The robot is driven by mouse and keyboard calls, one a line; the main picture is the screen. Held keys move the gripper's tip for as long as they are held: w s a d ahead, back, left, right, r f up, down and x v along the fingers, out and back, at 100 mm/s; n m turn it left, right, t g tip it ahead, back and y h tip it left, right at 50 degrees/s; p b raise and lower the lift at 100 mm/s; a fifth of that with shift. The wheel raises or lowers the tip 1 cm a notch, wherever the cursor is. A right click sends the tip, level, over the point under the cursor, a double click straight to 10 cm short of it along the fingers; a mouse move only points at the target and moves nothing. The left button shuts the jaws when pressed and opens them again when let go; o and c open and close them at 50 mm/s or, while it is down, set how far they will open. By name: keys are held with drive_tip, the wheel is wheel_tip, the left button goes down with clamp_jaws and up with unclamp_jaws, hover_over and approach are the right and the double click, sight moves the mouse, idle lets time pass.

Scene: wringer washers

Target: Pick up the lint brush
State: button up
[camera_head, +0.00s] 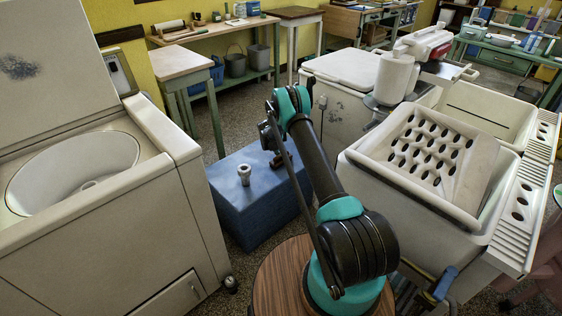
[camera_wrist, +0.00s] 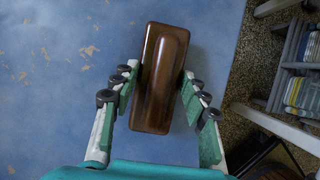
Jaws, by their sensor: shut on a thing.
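The lint brush (camera_wrist: 163,78) shows in the wrist view as a glossy brown block with a raised, rounded ridge along its length. It lies between the two fingers of my gripper (camera_wrist: 160,84), which is shut on its sides. Its far end reaches past the fingertips. Behind it is the scuffed blue top (camera_wrist: 60,80) of a box; I cannot tell whether the brush is clear of that top.
A small pale object (camera_head: 244,175) stands on the blue box. A cream washer (camera_head: 100,210) with a raised lid is close on the left. A white tub with a perforated board (camera_head: 435,150) is close on the right. Wooden tables (camera_head: 180,62) line the back wall.

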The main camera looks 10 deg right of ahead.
drive_tip(key=c, duration=0.4)
drive_tip(key=shift+r, duration=0.1)
wheel_tip(320, 180, up, 20)
drive_tip(key=shift+f, duration=0.1)
idle(0.4)
